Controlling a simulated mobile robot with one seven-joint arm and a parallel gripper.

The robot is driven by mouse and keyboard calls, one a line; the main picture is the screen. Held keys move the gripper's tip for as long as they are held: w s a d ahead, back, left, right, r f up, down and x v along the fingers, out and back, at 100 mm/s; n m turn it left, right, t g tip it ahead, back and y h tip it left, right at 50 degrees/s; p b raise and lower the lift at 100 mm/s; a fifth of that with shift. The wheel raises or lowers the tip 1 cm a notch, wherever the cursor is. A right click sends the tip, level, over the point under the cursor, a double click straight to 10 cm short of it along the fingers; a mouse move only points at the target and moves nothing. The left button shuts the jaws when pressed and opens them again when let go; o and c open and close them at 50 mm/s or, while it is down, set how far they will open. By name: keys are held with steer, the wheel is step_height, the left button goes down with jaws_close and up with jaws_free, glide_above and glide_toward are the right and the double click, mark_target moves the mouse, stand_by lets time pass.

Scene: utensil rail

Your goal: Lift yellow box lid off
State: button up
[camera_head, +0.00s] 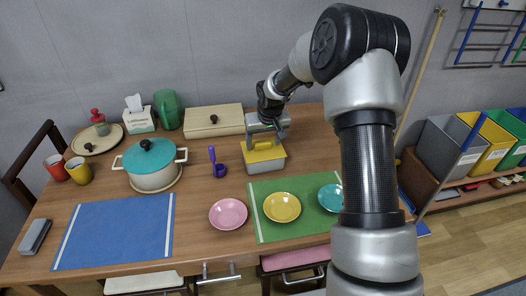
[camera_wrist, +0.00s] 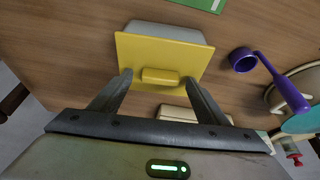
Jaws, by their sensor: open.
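The box with a yellow lid (camera_head: 264,152) stands on the wooden table, behind the green placemat. The lid has a raised yellow handle, and the grey box body (camera_head: 268,167) shows below it. In the wrist view the yellow lid (camera_wrist: 150,57) lies just ahead of my gripper, with its handle (camera_wrist: 160,76) between and slightly beyond the two fingertips. My gripper (camera_head: 267,134) is open above the lid; in the wrist view its fingers (camera_wrist: 158,75) are spread either side of the handle. Contact with the handle cannot be told.
A purple scoop (camera_head: 219,168) stands left of the box. A teal-lidded pot (camera_head: 150,165) is farther left, and a long cream box (camera_head: 213,121) lies behind. Pink (camera_head: 228,214), yellow (camera_head: 282,207) and teal (camera_head: 331,197) plates lie in front. A blue mat (camera_head: 115,230) covers the left front.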

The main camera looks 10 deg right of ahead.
mark_target(263, 150)
steer(key=c, duration=1.1)
step_height(263, 150, up, 10)
steer(key=shift+r+p, duration=0.1)
steer(key=shift+p, duration=0.95)
steer(key=shift+c, duration=0.2)
